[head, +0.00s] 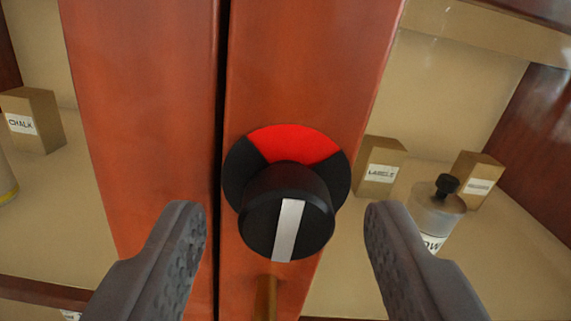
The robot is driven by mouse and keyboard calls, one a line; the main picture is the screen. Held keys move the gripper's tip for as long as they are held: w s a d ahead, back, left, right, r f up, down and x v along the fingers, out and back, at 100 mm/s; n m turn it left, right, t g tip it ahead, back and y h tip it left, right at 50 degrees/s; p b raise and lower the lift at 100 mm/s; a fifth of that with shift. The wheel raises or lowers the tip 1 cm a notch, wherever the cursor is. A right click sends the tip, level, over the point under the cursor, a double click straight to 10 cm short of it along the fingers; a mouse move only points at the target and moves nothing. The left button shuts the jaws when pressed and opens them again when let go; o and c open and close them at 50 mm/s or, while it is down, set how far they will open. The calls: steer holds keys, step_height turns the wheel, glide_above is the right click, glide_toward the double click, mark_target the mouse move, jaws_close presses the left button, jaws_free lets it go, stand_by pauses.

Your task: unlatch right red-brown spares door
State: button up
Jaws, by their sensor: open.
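The right red-brown door (310,60) shows as a wooden frame strip right of a dark vertical gap. On it sits a round black latch knob (262,215) with a white pointer stripe (288,230). The stripe runs nearly upright, tilted slightly. Behind the knob is a black dial plate with a red sector (295,144) at its top. My gripper (283,230) is open, one finger on each side of the knob. Neither finger appears to touch it. The depth between fingers and knob is hard to judge.
The left door's frame (145,100) stands across the gap. Below the knob is a brown bar-like piece (265,298). Shelves behind hold a chalk box (34,120), a labels box (380,165), another small box (478,178) and a bottle with a black cap (437,210).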

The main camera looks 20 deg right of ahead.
steer(key=shift+w+d, duration=0.25)
steer(key=shift+w, duration=0.4)
steer(key=shift+c, duration=0.3)
steer(key=c, duration=0.9)
